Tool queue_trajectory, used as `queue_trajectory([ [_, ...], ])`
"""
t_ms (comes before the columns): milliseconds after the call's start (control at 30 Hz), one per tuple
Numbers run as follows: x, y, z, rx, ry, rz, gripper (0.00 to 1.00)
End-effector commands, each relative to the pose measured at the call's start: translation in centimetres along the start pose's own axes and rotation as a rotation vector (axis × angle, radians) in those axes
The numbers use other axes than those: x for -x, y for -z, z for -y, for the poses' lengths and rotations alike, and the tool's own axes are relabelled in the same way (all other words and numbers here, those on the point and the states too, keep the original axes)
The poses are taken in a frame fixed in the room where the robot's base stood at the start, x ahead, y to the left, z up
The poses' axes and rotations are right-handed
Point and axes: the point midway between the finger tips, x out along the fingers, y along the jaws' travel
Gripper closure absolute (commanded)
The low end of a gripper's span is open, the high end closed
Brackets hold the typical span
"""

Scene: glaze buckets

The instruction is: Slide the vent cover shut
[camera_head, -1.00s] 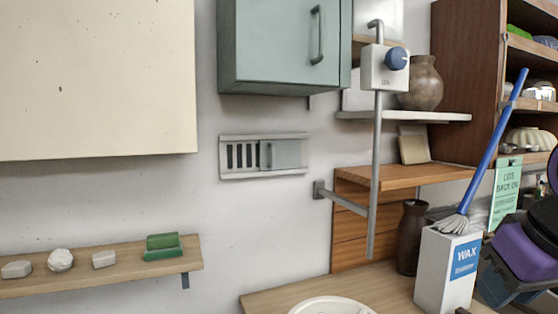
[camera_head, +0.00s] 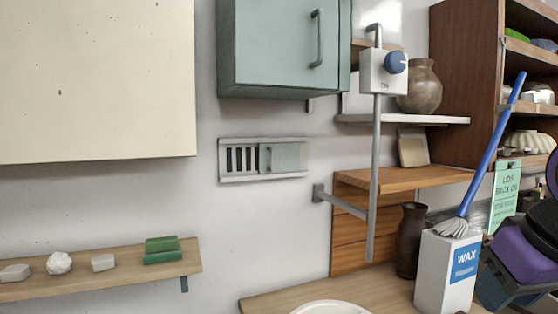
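The vent (camera_head: 230,177) is a pale grey frame with horizontal rails, fixed to the white wall below the green-grey cabinet. Its sliding cover (camera_head: 284,157) is a grey plate with a small upright handle at its left side. The cover sits over the right part of the vent. Several dark slots (camera_head: 240,159) show uncovered on the left. Nothing touches the cover. Purple and black parts of my arm show at the right edge, well away from the vent. I cannot make out my gripper's fingers.
A cabinet (camera_head: 275,45) hangs just above the vent. A vertical pipe with a blue-knobbed box (camera_head: 378,75) stands to its right. A wooden shelf (camera_head: 100,270) with small blocks is lower left. A wax box (camera_head: 446,272) holds a blue-handled brush. The wall around the vent is clear.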

Motion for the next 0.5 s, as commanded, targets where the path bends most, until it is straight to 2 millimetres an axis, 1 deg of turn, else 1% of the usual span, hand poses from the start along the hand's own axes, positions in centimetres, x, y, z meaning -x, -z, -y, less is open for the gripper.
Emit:
queue_trajectory([
  [67,-0.1,0.6,0.0,0.003,-0.002,-0.010,0.62],
  [167,-0.4,2.9,0.2,0.014,-0.008,-0.056,0.62],
  [267,-1.1,7.0,0.6,0.036,-0.015,-0.138,0.62],
  [300,-1.4,8.9,0.9,0.047,-0.017,-0.181,0.62],
  [367,-1.9,11.9,1.4,0.063,-0.017,-0.246,0.62],
  [400,-2.3,13.8,1.7,0.074,-0.015,-0.289,0.62],
  [467,-2.9,16.7,2.4,0.092,-0.010,-0.355,0.62],
  [500,-3.3,18.6,2.9,0.104,-0.004,-0.398,0.62],
])
